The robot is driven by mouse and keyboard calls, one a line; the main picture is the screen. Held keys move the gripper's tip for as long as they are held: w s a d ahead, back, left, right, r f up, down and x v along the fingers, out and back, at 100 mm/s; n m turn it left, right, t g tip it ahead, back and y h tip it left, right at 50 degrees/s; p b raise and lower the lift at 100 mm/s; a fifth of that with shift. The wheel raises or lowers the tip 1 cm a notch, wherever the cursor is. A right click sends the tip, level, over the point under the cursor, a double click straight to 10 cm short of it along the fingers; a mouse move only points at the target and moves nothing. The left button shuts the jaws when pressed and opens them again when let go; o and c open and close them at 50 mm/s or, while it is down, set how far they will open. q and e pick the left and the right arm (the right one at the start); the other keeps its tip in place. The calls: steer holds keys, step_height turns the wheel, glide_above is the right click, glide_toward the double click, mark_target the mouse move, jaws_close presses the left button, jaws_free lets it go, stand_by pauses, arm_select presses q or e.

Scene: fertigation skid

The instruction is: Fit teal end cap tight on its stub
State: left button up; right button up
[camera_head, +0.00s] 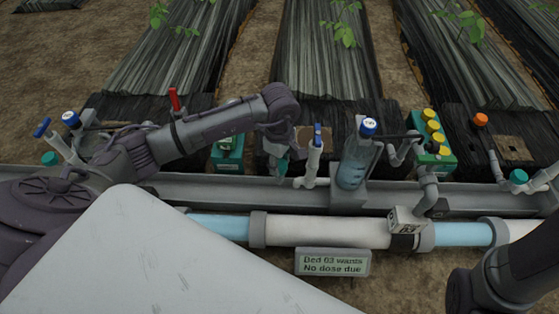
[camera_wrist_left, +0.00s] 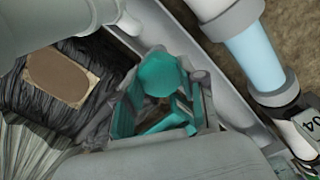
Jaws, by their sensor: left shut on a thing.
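My left gripper (camera_head: 281,160) reaches over the grey channel at the middle of the head view, pointing down. It is shut on the teal end cap (camera_wrist_left: 160,75), whose round top shows between the fingers in the left wrist view. In the head view only a small bit of teal shows at the fingertips. The stub is hidden by the gripper and the cap, so I cannot tell how the cap sits on it. My right arm enters at the lower right of the head view; its gripper is out of frame.
Close right of the gripper stand a blue-handled valve (camera_head: 314,155) and a blue-capped bottle (camera_head: 355,160). A green box (camera_head: 228,150) is to the left. A green unit with yellow knobs (camera_head: 432,140) and another teal cap (camera_head: 518,177) are farther right. A sign (camera_head: 333,263) stands in front of the pipe.

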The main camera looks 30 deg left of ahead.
arm_select(q)
steer(key=shift+f, duration=0.35)
stand_by(0.3)
steer(key=o, duration=0.5)
steer(key=shift+f+b, duration=0.3)
steer(key=shift+f, duration=0.05)
stand_by(0.5)
steer(key=c, duration=0.4)
steer(key=shift+f+m+b, duration=0.1)
steer(key=shift+m+b, duration=0.4)
steer(key=shift+m, duration=0.6)
steer(key=shift+c, duration=0.2)
steer(key=shift+m, duration=0.7)
